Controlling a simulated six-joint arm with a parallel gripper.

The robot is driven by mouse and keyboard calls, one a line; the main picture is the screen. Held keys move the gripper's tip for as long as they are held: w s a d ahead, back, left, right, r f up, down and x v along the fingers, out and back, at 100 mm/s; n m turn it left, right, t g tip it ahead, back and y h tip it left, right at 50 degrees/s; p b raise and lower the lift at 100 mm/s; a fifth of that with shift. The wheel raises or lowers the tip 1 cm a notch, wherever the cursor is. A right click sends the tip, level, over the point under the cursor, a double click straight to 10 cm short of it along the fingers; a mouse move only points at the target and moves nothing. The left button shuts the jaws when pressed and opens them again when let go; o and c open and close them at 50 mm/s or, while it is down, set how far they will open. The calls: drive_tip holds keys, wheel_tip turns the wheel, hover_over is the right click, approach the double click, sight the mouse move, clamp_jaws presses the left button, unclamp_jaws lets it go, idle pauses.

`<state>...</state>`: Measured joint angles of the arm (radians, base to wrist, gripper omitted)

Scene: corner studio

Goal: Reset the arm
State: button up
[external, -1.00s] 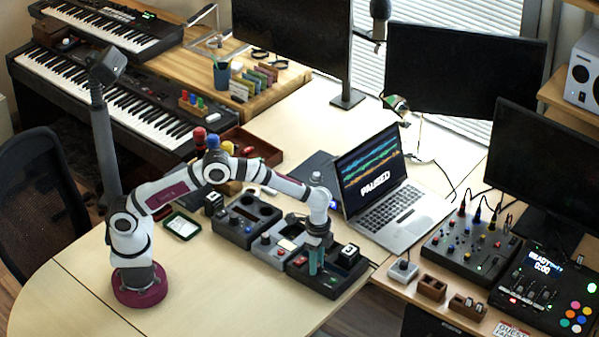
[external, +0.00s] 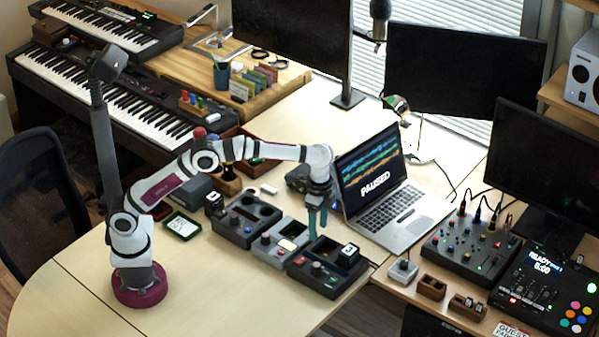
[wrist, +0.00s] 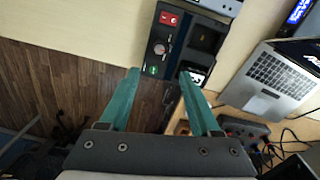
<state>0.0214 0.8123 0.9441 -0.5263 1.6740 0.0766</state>
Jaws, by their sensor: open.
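My gripper (external: 317,222) hangs from my white arm, above the back edge of the right-hand dark module (external: 322,285) on the table. Its green fingers (wrist: 160,105) are apart in the wrist view, with nothing between them. The module also shows in the wrist view (wrist: 160,45), with a red switch, a knob and a green button. A black cube with a white-marked face (external: 348,255) sits at the module's right end. My arm is stretched out from its maroon base, with the elbow raised.
An open laptop (external: 395,215) reading PAUSED stands just right of my gripper. A grey module (external: 268,252) and another dark module (external: 232,228) are to the left. A green-edged tablet (external: 182,225) lies nearer my base. The front left tabletop (external: 215,300) is clear.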

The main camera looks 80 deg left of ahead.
wheel_tip(320, 180, up, 2)
idle(0.5)
drive_tip(key=s+a+r, duration=0.2)
drive_tip(key=s+r, duration=0.4)
drive_tip(key=s, duration=0.5)
drive_tip(key=s+a+f+y, duration=0.1)
drive_tip(key=s+f, duration=0.2)
drive_tip(key=s, duration=1.1)
drive_tip(key=s+a+f+n+y, duration=0.1)
drive_tip(key=s+a+f, duration=0.1)
drive_tip(key=s, duration=1.1)
drive_tip(key=shift+s+f, duration=0.4)
drive_tip(key=shift+f, duration=0.05)
